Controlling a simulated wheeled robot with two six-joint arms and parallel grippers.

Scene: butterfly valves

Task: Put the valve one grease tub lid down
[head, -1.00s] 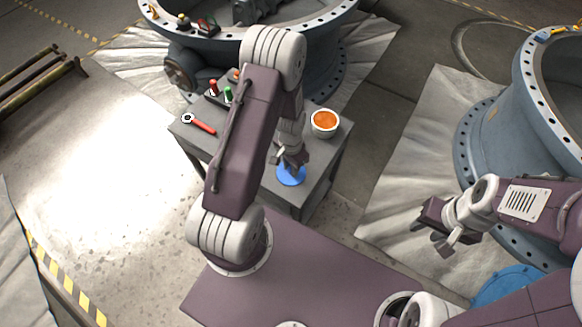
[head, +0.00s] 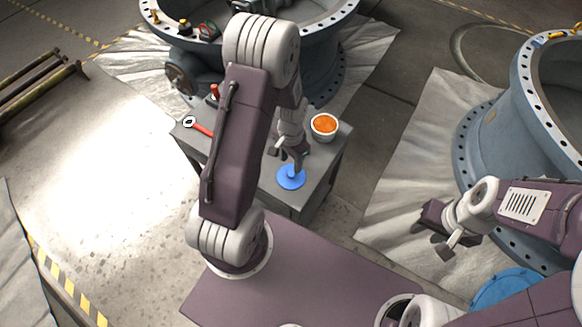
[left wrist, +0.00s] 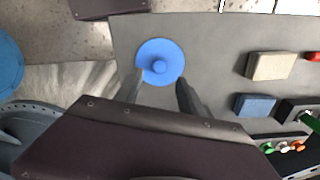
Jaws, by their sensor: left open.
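The blue lid (head: 291,178), a round disc with a knob in its middle, lies flat on the grey table (head: 262,193) near its front edge. It also shows in the left wrist view (left wrist: 174,55). The open grease tub (head: 323,126), white with orange grease, stands on the table behind the lid. My left gripper (head: 288,158) is open and empty just above and behind the lid; its fingers (left wrist: 158,84) point at the lid, and I see no grip on it. My right gripper (head: 437,232) is off to the right, away from the table; its jaw state is unclear.
A red-handled wrench (head: 199,127) lies at the table's left. A beige block (left wrist: 268,66) and a blue block (left wrist: 256,105) lie on the table. Large flanged valve bodies (head: 347,80) stand behind and at right (head: 530,110). My left arm hides part of the table.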

